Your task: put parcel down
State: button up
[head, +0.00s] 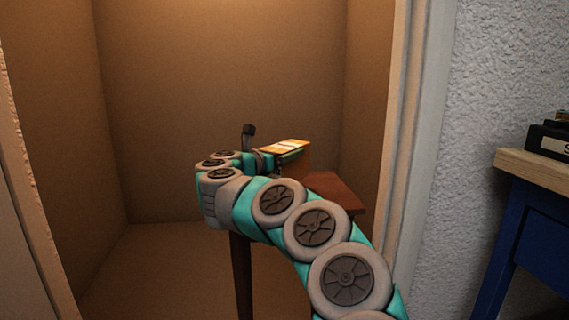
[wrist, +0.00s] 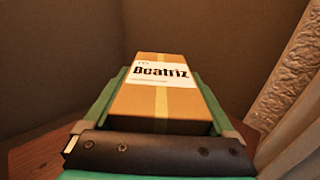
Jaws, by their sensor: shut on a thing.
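The parcel (wrist: 160,95) is an orange-brown box with a pale tape strip and a white label reading "Beatriz". My gripper (wrist: 160,92) is shut on it, with a green finger along each side in the wrist view. In the head view the parcel (head: 286,146) is at the end of my arm, above or on a small reddish-brown wooden table (head: 338,190). My arm hides much of the table. I cannot tell whether the parcel touches the tabletop. The tabletop (wrist: 35,155) also shows below the gripper in the wrist view.
The table stands in a brown-walled alcove (head: 220,70) with a pale door frame (head: 408,130) on the right. A blue desk with a wooden top (head: 545,172) stands outside at the right, with a black labelled object (head: 548,141) on it.

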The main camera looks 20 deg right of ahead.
jog(key=shift+f+b, duration=0.3)
jog(key=shift+f, duration=1.45)
jog(key=shift+f, duration=0.2)
jog(key=o, duration=1.4)
jog(key=shift+r, duration=0.1)
jog(key=shift+o, duration=0.2)
jog(key=shift+r, duration=0.1)
jog(key=v, duration=1.2)
jog(key=shift+r, duration=0.1)
